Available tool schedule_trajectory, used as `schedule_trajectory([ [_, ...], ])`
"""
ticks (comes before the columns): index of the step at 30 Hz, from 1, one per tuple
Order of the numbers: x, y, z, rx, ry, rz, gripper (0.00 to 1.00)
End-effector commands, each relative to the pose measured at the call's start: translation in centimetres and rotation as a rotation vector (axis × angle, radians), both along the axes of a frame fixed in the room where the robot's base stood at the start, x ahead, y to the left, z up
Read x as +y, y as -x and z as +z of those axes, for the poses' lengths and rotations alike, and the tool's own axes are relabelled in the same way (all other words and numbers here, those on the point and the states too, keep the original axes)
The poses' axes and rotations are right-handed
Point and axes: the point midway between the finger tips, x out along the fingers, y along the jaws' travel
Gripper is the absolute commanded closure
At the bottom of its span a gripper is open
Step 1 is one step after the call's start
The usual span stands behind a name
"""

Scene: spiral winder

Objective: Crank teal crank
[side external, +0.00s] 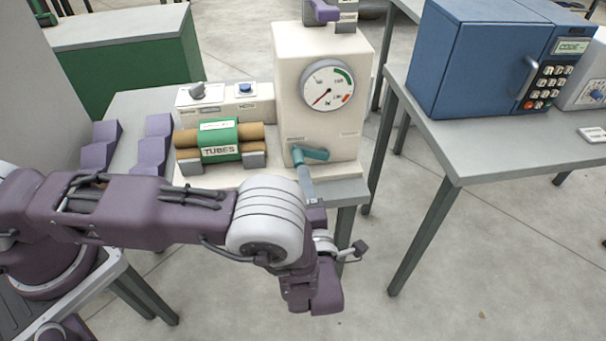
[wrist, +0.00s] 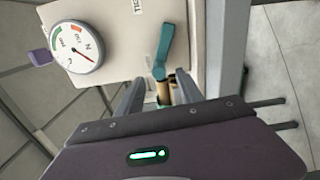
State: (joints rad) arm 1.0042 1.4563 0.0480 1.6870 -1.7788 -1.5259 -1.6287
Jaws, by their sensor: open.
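The teal crank (side external: 312,154) is on the lower front of the cream winder housing (side external: 287,75), below its dial. In the side external view its arm lies roughly level. In the wrist view the teal crank (wrist: 164,45) lies ahead of my fingers, its rounded end nearest them. My gripper (side external: 304,172) is close in front of the crank's left end. In the wrist view my gripper (wrist: 158,88) is open, its two fingers apart. Tan cylinders, apparently the tubes, show between the fingers. I cannot tell whether a finger touches the crank.
The round dial (side external: 327,85) is above the crank. Cardboard tubes (side external: 188,138) with a green band (side external: 220,132) sit left of it. A small control box (side external: 226,98) stands behind them. Purple blocks (side external: 153,145) lie farther left. A blue keypad cabinet (side external: 480,60) stands on another table at right.

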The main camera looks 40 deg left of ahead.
Motion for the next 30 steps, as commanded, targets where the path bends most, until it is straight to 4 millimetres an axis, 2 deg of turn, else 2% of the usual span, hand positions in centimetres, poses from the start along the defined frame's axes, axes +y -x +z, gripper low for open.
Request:
schedule_trajectory([
  [4,0.0,0.0,0.0,0.0,0.0,0.001,0.56],
  [8,-0.3,0.1,0.6,0.06,-0.046,0.003,0.8],
  [11,-1.1,0.4,2.7,0.291,-0.217,-0.002,1.0],
  [15,-2.3,1.6,6.3,0.744,-0.56,-0.051,1.0],
  [18,-2.8,2.4,8.3,1.011,-0.776,-0.11,1.0],
  [21,-3.1,3.1,9.5,1.186,-0.929,-0.163,1.0],
  [26,-2.8,3.2,10.0,1.285,-1.022,-0.195,1.0],
  [30,-1.3,1.7,9.4,1.288,-1.023,-0.193,1.0],
])
